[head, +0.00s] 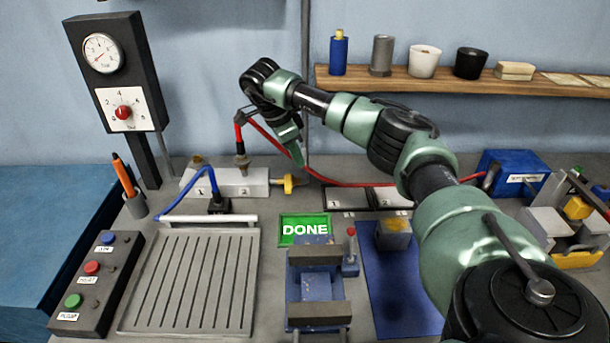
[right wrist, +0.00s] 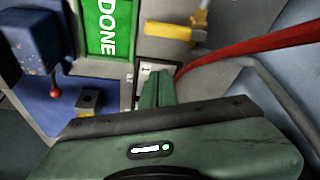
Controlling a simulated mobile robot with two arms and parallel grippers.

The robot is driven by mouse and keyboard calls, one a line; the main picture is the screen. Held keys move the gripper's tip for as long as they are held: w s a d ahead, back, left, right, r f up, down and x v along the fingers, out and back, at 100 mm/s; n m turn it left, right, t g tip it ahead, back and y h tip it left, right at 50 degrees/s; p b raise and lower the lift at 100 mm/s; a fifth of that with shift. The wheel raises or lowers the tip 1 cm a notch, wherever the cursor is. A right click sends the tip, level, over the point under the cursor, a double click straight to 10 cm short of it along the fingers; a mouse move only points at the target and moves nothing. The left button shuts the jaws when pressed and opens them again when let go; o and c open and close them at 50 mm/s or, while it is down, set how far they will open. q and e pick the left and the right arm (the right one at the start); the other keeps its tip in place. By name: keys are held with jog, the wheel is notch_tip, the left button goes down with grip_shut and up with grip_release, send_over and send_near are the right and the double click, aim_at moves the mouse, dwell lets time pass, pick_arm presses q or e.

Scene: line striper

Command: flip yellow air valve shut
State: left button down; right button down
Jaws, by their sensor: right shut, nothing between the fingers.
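The yellow air valve (head: 288,184) sits at the right end of a white block (head: 231,183) marked 1 and 2. In the right wrist view, a yellow part that looks like this valve (right wrist: 172,31) lies near the top, beyond the fingertips. My right gripper (head: 298,157) is shut and empty, pointing down above and slightly right of the valve. Its closed green fingers also show in the right wrist view (right wrist: 157,88), with a gap in the picture to the yellow part. I cannot tell the handle's exact turn. My left gripper is not in view.
A red hose (head: 340,184) runs behind and right of the valve. A green DONE sign (head: 305,229) and a blue vise (head: 316,285) are in front. A blue hose (head: 185,195) is at left. A red-knobbed lever (head: 351,250) stands beside the vise.

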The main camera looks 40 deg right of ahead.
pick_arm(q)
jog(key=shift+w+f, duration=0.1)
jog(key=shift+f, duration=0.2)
pick_arm(e)
notch_tip(320, 180, up, 2)
jog(key=shift+w+r, duration=0.1)
jog(key=shift+r, duration=0.1)
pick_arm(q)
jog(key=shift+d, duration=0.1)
